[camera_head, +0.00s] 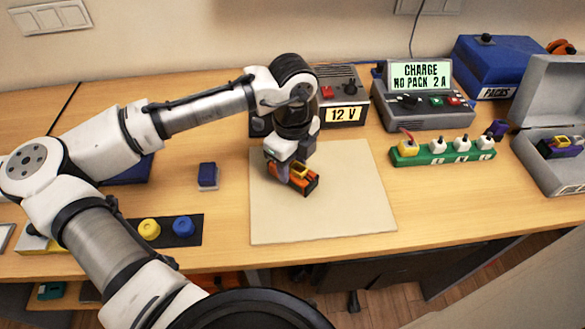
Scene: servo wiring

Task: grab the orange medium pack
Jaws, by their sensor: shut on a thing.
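The orange pack (304,184) is on or just above the beige mat (340,220), near its left half. The fingers cover that end of the pack. I cannot tell whether the pack touches the mat.
A 12 V unit (343,112) and a charger reading NO PACK (425,110) stand at the back. A green strip with several plugs (442,152) lies right of the mat. An open grey case (555,165) is at the far right. A small blue block (207,176) stands left of the mat. The mat's front is clear.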

